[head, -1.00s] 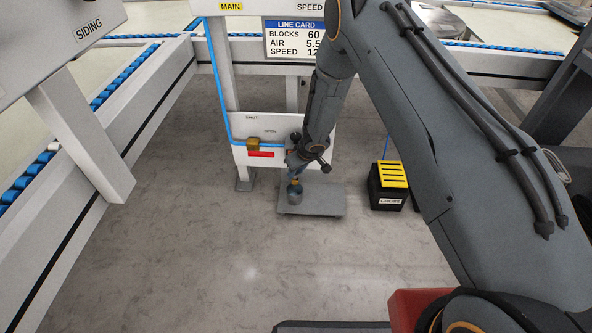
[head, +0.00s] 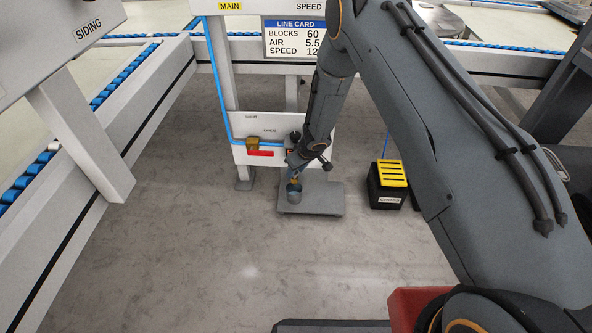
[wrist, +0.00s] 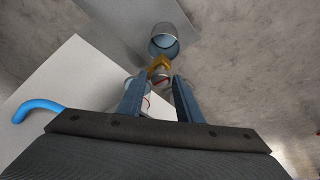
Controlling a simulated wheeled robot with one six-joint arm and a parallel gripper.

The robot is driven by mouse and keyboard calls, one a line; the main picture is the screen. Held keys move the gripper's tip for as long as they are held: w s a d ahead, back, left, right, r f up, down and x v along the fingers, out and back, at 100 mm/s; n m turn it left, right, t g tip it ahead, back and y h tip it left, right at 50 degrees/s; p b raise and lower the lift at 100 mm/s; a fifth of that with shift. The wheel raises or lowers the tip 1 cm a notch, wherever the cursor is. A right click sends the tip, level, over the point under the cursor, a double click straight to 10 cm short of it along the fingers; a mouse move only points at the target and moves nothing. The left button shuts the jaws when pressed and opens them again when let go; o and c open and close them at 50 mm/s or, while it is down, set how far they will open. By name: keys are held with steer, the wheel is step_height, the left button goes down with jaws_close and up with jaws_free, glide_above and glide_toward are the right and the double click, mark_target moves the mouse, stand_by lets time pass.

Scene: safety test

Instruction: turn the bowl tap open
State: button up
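A small brass tap (wrist: 159,65) sits just past my fingertips in the wrist view, below a pale rounded part with red marks (wrist: 146,103) that my fingers partly hide. My gripper (wrist: 160,78) has its two blue-grey fingers apart, one on each side of the tap's line; I cannot tell whether either touches it. A grey open-topped cup (wrist: 165,41) is beyond the tap. In the head view, the cup (head: 294,196) stands on a grey plate (head: 325,199) below my gripper (head: 295,174), and my wrist covers most of the tap area.
A white panel (head: 242,126) carries shut and open labels, a brass valve (head: 253,144) with a red bar (head: 260,153), and blue pipe (head: 222,105). A black box with a yellow top (head: 392,173) stands to the right. Floor in front is clear.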

steer(key=p+v, duration=0.3)
steer(key=v, duration=0.4)
steer(key=shift+r, duration=0.3)
steer(key=shift+s, duration=0.15)
